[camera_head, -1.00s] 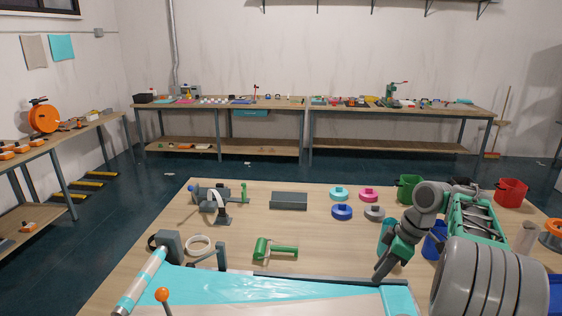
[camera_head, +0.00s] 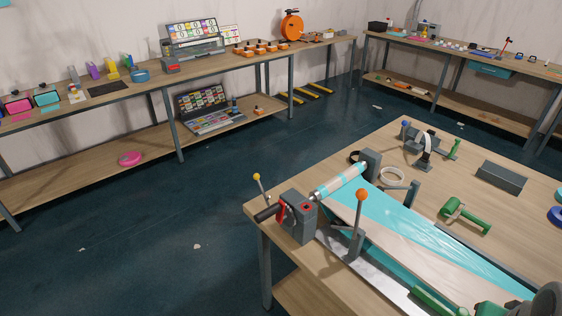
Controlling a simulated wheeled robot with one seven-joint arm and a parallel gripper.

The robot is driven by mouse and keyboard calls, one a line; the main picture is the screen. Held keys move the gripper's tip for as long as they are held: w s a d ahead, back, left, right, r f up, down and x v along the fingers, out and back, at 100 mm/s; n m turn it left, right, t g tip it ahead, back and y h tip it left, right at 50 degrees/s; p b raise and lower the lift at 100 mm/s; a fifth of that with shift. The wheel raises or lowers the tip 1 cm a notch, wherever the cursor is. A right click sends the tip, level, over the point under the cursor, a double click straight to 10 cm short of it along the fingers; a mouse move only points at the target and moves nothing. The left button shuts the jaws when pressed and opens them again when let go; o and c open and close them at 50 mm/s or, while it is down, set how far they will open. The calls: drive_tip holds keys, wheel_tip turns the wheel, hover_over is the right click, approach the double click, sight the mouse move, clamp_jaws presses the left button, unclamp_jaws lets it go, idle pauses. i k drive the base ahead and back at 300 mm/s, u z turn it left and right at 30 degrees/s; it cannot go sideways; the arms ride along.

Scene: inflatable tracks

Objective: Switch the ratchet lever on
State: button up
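A grey unit (camera_head: 298,222) with a red part and a black crank handle (camera_head: 268,213) stands at the table's near left corner. A thin lever with a yellow ball (camera_head: 257,177) rises behind it, tilted slightly left. A second lever with an orange ball (camera_head: 361,195) stands upright on the machine's front, right of the unit. I cannot tell for certain which lever is the ratchet lever. A roller (camera_head: 340,180) feeds a cyan film (camera_head: 400,225) across the table. My gripper is outside the view; only grey arm parts show at the lower right corner.
On the wooden table (camera_head: 385,137) are a green hand roller (camera_head: 464,214), a grey block (camera_head: 502,178) and a tape dispenser (camera_head: 425,149). A long bench (camera_head: 150,93) runs along the left wall.

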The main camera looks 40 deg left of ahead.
sight(256, 177)
drive_tip(key=k, duration=0.75)
drive_tip(key=z, duration=0.95)
drive_tip(key=i, duration=0.75)
drive_tip(key=u, duration=2.6)
drive_tip(key=i, duration=0.45)
drive_tip(key=u, duration=0.2)
drive_tip(key=k, duration=0.55)
drive_tip(key=u, duration=0.35)
drive_tip(key=i, duration=0.15)
